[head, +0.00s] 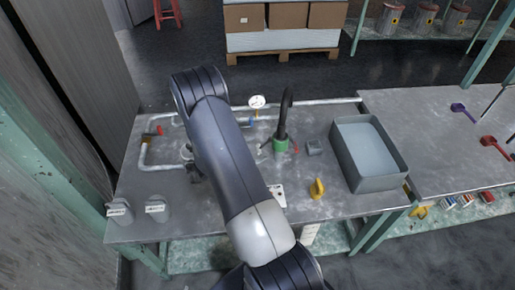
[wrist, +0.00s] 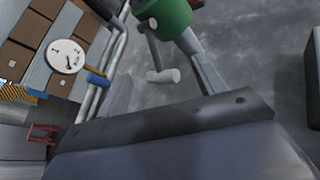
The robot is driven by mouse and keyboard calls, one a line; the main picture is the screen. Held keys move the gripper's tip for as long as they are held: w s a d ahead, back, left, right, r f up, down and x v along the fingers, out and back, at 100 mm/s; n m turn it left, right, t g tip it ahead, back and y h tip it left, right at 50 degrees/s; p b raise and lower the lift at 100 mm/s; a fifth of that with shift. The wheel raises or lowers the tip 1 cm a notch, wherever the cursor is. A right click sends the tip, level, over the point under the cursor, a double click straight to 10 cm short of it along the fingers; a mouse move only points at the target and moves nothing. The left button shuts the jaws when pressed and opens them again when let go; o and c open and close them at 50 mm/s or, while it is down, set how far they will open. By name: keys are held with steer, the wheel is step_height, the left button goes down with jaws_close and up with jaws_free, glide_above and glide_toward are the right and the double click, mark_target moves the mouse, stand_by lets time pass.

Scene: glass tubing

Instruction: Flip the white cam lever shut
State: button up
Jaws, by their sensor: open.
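The white cam lever (wrist: 163,75) shows in the wrist view as a thin grey arm ending in a short white cylinder. It sticks out from the green fitting (wrist: 165,17), to which it seems joined. The green fitting (head: 281,145) also shows in the head view, under a dark curved pipe; the lever there is too small to make out surely. My gripper (wrist: 165,118) shows as a dark, broad body across the bottom of the wrist view. It is open, apart from the lever, with nothing seen held. Its fingertips are not clear, and my arm hides much of it in the head view.
A grey tray (head: 350,158) stands right of the fitting. A small grey block (head: 314,147) and a yellow piece (head: 317,189) lie between. A gauge (head: 257,102) and pipe run (head: 320,102) line the back. Two grey canisters stand at the left front.

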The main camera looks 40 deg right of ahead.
mark_target(260, 152)
steer(key=shift+x, duration=0.85)
steer(key=shift+c, duration=0.3)
steer(key=c, duration=0.9)
steer(key=f+b, duration=0.1)
steer(key=b, duration=0.2)
steer(key=shift+d+h, duration=0.1)
steer(key=shift+h, duration=0.3)
steer(key=b, duration=0.1)
steer(key=n+h+b, duration=0.1)
steer(key=b, duration=0.1)
steer(key=shift+s+d+f, duration=0.2)
steer(key=shift+f, duration=0.1)
steer(key=shift+s+d+r+n+g+h+b, duration=0.15)
steer(key=shift+n+g+h+b, duration=0.25)
steer(key=shift+b, duration=0.35)
